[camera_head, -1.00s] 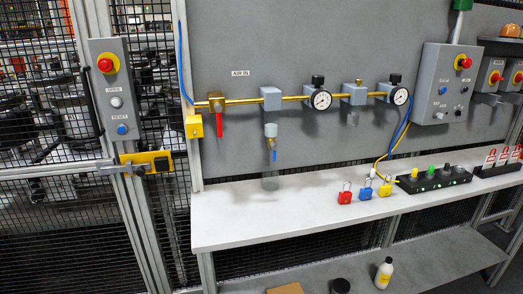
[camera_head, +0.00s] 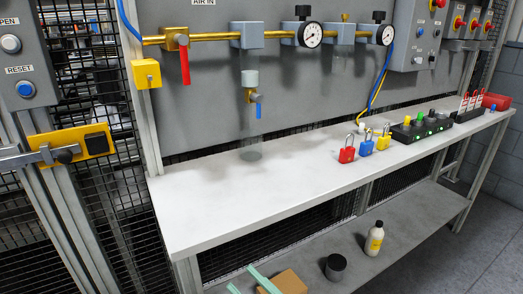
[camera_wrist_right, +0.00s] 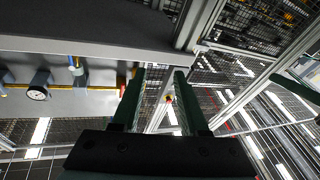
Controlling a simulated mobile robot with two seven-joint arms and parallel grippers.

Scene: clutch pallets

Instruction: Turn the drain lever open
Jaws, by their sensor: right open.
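The drain lever (camera_head: 258,111) is a small blue handle pointing down from a brass valve (camera_head: 248,96). The valve sits under the clear and grey filter bowl (camera_head: 250,78), which hangs from a grey block on the brass pipe. The lever shows small and blue in the right wrist view (camera_wrist_right: 75,62), where the scene appears upside down. My right gripper (camera_head: 241,277) shows only as green fingertips at the bottom edge of the head view, in front of the bench and well short of the lever. In the right wrist view its fingers (camera_wrist_right: 158,75) are apart with nothing between them.
Padlocks (camera_head: 347,150) stand on the white bench (camera_head: 210,190). A bottle (camera_head: 375,238), a dark jar (camera_head: 336,267) and a cardboard box (camera_head: 288,282) are on the lower shelf.

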